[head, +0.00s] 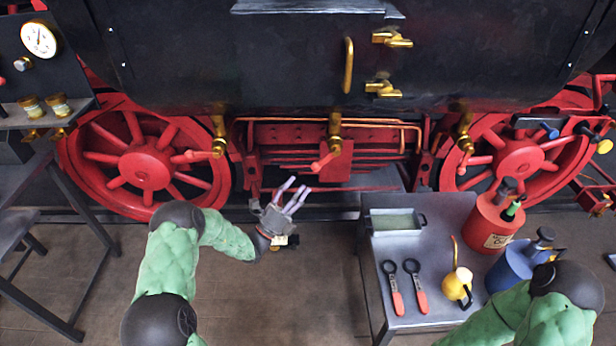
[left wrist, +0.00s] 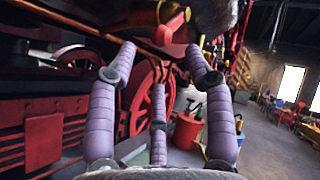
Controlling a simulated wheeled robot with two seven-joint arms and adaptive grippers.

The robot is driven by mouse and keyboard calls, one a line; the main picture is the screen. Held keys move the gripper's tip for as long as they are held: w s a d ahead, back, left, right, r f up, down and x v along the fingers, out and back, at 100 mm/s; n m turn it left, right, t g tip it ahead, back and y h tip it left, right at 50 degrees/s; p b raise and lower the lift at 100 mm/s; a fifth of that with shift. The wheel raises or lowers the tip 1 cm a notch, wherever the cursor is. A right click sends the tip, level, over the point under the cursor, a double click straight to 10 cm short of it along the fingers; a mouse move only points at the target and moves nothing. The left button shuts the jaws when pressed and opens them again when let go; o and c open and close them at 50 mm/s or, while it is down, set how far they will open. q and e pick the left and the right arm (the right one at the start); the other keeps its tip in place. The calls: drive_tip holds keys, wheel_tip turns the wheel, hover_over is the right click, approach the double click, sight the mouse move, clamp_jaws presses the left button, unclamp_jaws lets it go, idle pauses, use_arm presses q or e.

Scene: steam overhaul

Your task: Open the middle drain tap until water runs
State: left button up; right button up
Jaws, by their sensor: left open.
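The middle drain tap (head: 335,128) is brass and hangs below the black tank's lower edge, with a red lever (head: 323,162) pointing down and to the left. No water shows below it. My left gripper (head: 291,190) is open and empty, below and left of the lever, apart from it in the head view. In the left wrist view a brass tap (left wrist: 174,18) with red on it shows at the top, beyond and between the spread fingers (left wrist: 160,60). My right gripper is not in view; only the right arm shows at the lower right.
Similar brass taps hang left (head: 218,135) and right (head: 464,130), between red wheels. A grey bench (head: 440,285) on the right carries a tray (head: 396,222), two red-handled tools and a yellow oil can (head: 457,285). Red (head: 490,225) and blue (head: 512,262) cans stand beside it. Floor below my left gripper is clear.

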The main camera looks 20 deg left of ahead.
use_arm(q)
drive_tip(key=shift+v, duration=1.6)
